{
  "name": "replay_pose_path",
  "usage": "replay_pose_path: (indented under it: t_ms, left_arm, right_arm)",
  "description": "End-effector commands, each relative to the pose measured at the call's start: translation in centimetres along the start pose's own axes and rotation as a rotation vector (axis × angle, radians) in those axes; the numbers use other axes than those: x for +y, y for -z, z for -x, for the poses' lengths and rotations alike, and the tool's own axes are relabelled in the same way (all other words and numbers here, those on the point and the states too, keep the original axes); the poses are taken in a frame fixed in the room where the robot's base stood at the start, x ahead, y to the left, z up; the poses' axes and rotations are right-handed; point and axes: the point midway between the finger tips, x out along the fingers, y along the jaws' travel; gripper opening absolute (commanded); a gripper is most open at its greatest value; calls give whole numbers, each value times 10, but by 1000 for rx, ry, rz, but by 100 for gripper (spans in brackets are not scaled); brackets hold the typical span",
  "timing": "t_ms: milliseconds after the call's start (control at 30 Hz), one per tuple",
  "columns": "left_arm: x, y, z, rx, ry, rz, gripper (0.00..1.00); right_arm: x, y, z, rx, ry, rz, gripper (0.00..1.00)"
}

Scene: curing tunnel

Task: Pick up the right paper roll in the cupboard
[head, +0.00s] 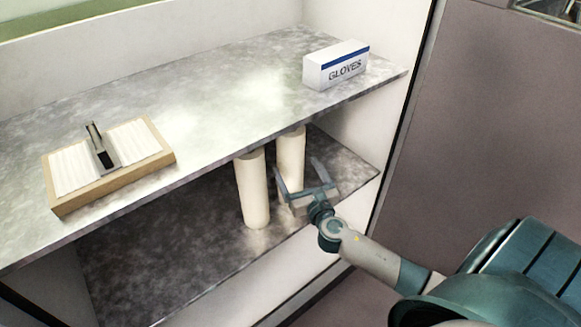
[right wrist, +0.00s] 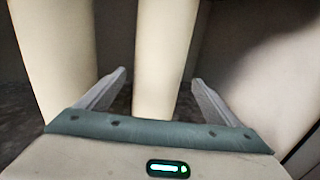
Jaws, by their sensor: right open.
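Two cream paper rolls stand upright on the lower shelf of the cupboard. The left paper roll (head: 253,190) is nearer the shelf's front edge; the right paper roll (head: 291,155) stands a little behind it. My right gripper (head: 299,165) is open at the right roll, its fingers pointing into the shelf. In the right wrist view the right roll (right wrist: 166,60) rises between the two open fingers, with a gap on each side. The left roll (right wrist: 58,60) is just outside the left finger. My left gripper is not in view.
The upper shelf (head: 215,95) overhangs the rolls. On it are a white gloves box (head: 336,66) and a wooden tray (head: 160,158) with a dark-handled tool. The cupboard's side wall (head: 355,140) is close on the right. The lower shelf is clear left of the rolls.

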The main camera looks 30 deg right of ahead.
Motion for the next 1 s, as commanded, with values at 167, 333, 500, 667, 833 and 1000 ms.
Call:
replay_pose_path:
  t_ms: [167,333,500,667,833,1000]
  left_arm:
    - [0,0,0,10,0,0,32]
    - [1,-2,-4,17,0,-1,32]
    - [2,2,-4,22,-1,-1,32]
    - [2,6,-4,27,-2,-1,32]
    - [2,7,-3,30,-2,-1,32]
    - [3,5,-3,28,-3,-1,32]
  right_arm:
    - [2,-4,-16,-2,1,0,86]
    - [4,-4,-37,-1,1,0,86]
    - [4,-3,-49,1,0,0,86]
    - [4,-3,-50,1,-1,0,86]
    - [4,-3,-50,1,0,0,86]
    - [4,-3,-50,1,0,0,81]
